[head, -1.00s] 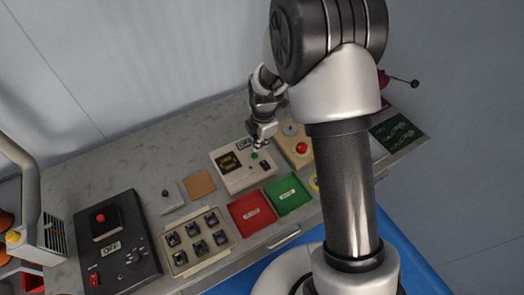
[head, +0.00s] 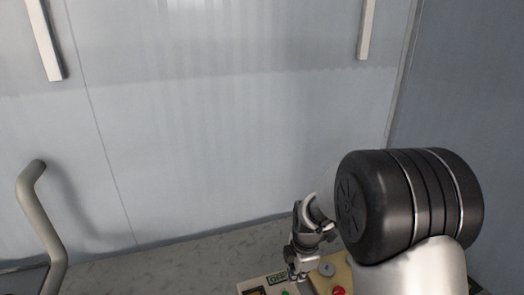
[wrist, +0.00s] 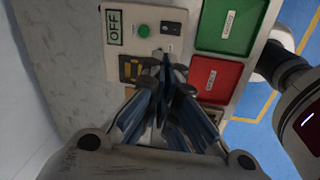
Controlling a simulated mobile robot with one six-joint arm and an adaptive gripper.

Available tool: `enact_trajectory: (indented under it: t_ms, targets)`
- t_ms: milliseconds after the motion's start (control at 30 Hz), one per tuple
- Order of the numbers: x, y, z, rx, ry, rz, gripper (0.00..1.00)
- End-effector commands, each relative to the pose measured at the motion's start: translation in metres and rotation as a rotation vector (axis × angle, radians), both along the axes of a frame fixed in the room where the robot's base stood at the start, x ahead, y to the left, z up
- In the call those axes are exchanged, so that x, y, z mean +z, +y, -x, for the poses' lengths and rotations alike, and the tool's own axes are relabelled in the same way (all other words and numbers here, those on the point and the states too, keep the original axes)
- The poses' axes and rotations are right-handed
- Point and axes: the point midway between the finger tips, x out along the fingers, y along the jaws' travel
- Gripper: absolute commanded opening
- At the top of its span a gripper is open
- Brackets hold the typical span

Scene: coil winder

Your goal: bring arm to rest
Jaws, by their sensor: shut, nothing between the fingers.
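My gripper (head: 299,275) is shut and empty. In the head view it hangs above the bench, just over the cream control box (head: 262,285) at the bottom edge. In the wrist view my gripper (wrist: 164,68) points at the same control box (wrist: 152,12), with its closed fingers in front of the box's lower part. The box carries an OFF label (wrist: 115,27), a green button (wrist: 144,31) and a dark switch (wrist: 171,29). I cannot tell whether the fingertips touch the box. My arm's large dark joint fills the lower right of the head view.
A green tray (wrist: 240,44) and a red tray (wrist: 235,75) lie beside the box in the wrist view. A yellow box with a red button (head: 339,291) stands right of the gripper. A grey bent tube (head: 42,225) rises at the left.

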Motion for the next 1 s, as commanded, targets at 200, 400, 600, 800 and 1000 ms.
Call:
enact_trajectory:
  t_ms: [200, 400, 600, 800, 1000]
  targets:
    - [0.085, -0.009, 0.049, -0.414, -0.062, -0.070, 0.00]
    - [0.137, -0.017, 0.115, -0.825, -0.107, -0.161, 0.00]
    - [0.161, -0.024, 0.188, -1.231, -0.144, -0.278, 0.00]
    - [0.161, -0.029, 0.244, -1.548, -0.166, -0.387, 0.00]
    - [0.157, -0.030, 0.265, -1.685, -0.170, -0.437, 0.00]
